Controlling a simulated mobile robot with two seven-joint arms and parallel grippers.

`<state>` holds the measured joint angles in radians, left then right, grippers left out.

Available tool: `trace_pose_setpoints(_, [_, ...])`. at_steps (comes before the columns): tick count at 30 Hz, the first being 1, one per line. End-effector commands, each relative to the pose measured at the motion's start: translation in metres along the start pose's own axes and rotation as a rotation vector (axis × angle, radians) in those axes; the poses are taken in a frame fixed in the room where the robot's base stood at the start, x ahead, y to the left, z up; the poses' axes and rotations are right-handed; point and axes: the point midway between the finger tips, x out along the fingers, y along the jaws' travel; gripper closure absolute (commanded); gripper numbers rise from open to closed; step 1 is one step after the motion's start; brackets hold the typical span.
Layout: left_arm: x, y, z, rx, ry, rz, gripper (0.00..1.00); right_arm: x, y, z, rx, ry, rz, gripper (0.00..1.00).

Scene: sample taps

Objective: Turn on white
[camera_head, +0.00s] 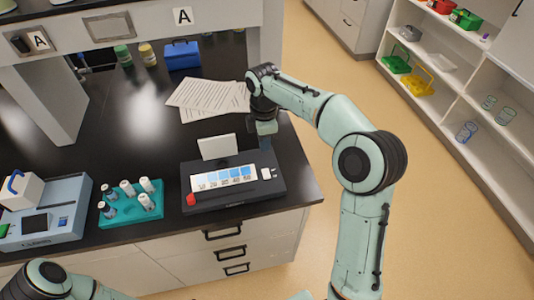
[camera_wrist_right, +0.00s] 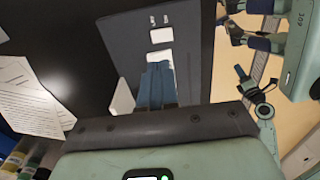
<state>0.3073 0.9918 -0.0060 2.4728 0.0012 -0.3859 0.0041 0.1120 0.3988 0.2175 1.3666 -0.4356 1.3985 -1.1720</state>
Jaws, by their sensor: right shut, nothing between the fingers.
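A dark grey device (camera_head: 235,203) sits on the black counter. Its top has a white panel with a row of blue squares and numbers, a red knob (camera_head: 190,199) at the left and a white square (camera_head: 266,173) at the right end. The white square also shows in the right wrist view (camera_wrist_right: 160,36), with a smaller white mark beyond it. My right gripper (camera_head: 267,130) is shut and empty, above the device's back right. In the wrist view its fingertips (camera_wrist_right: 158,66) cover part of the panel. Only part of my left arm shows; its gripper is out of view.
An upright white plate (camera_head: 217,146) stands at the device's back. Papers (camera_head: 208,97) lie behind it. A teal rack (camera_head: 130,207) with several vials and a blue-grey instrument (camera_head: 45,220) stand to the left. The counter's right edge is close to the device.

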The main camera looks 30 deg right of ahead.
Motion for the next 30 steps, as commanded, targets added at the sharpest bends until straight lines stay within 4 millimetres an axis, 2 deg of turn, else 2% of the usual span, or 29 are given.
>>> trace_pose_setpoints(3, [0.001, -0.001, 0.002, -0.001, -0.003, -0.001, 0.57, -0.015, -0.001, 0.001, 0.002, 0.000, -0.001, 1.00])
trace_pose_setpoints(9, [0.001, -0.001, 0.002, -0.001, -0.003, -0.001, 0.57, -0.028, -0.001, 0.001, 0.001, 0.000, -0.004, 1.00])
trace_pose_setpoints(19, [0.001, -0.001, 0.002, 0.000, -0.002, 0.000, 0.57, -0.028, -0.001, 0.001, 0.001, 0.000, -0.009, 1.00])
trace_pose_setpoints(30, [0.001, -0.001, 0.001, 0.000, -0.002, 0.000, 0.57, -0.030, -0.002, -0.001, -0.001, 0.001, -0.090, 1.00])
